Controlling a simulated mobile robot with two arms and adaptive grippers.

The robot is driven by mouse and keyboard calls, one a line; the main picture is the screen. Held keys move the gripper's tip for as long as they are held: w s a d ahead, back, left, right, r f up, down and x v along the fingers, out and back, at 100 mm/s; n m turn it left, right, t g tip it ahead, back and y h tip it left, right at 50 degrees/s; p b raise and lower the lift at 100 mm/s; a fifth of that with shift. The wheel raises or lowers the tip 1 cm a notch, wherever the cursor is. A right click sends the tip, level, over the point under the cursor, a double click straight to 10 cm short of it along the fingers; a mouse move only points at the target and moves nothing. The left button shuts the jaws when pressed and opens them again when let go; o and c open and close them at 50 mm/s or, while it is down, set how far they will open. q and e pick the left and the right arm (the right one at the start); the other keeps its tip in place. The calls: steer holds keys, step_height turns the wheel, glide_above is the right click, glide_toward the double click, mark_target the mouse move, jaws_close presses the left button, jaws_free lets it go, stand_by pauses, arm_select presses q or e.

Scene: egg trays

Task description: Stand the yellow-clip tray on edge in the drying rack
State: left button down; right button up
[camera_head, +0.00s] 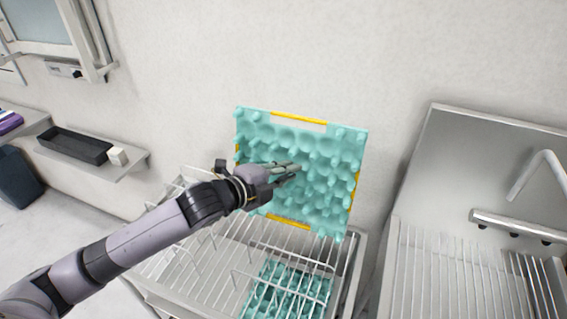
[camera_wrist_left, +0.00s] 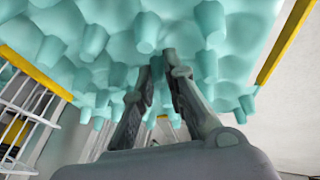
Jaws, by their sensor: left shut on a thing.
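The yellow-clip tray (camera_head: 335,148) is a teal egg tray with yellow strips along its edges. It stands nearly upright above the back of the wire drying rack (camera_head: 190,262). Whether its lower edge rests in the rack is unclear. My left gripper (camera_head: 294,172) is in front of the tray's middle, shut on part of its bumpy face. In the left wrist view the tray (camera_wrist_left: 100,30) fills the upper part, and the fingertips of my left gripper (camera_wrist_left: 163,62) meet among its knobs. My right gripper is in neither view.
Another teal tray (camera_head: 290,290) lies low within or under the rack's wires. A metal sink unit with a ribbed drainer (camera_head: 455,262) and a tap (camera_head: 535,175) stands at right. A shelf with a black bin (camera_head: 75,146) is at left. The wall is close behind the tray.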

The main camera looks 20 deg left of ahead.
arm_select(q)
steer(key=shift+w+r, duration=0.2)
steer(key=shift+w, duration=0.15)
steer(key=shift+s+f, duration=0.1)
steer(key=shift+f, duration=0.1)
steer(key=shift+s+d+f+b, duration=0.1)
steer(key=shift+s+f+b, duration=0.05)
steer(key=shift+f+b, duration=1.1)
steer(key=shift+b, duration=0.1)
steer(key=shift+f+b, duration=1.2)
steer(key=shift+b, duration=0.1)
steer(key=shift+f+b, duration=0.55)
steer(key=shift+b, duration=0.1)
steer(key=b, duration=0.3)
glide_above(286, 220)
steer(key=shift+f, duration=2.65)
steer(key=shift+f+b, duration=1.85)
steer(key=shift+f, duration=1.45)
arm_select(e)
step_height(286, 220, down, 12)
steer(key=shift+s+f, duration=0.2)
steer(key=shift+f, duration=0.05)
